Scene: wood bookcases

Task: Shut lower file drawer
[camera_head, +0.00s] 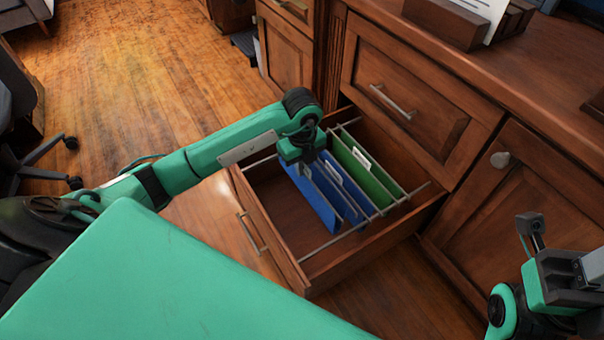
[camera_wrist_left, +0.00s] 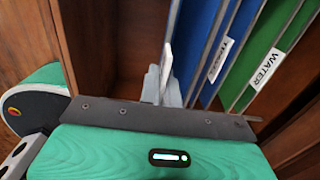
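The lower file drawer (camera_head: 276,243) is pulled well out of the wood cabinet. Its front with a metal bar handle (camera_head: 251,233) faces the lower left in the head view. Blue folders (camera_head: 318,199) and a green folder (camera_head: 372,179) hang inside on metal rails. My left gripper (camera_head: 303,160) is over the open drawer, beside the blue folders.
A closed upper drawer (camera_head: 403,98) is above the open one. A closed cabinet door (camera_head: 520,195) is to its right. The desktop above holds a paper tray (camera_head: 455,20). An office chair (camera_head: 40,165) stands at the left. The wood floor (camera_head: 130,75) between is clear.

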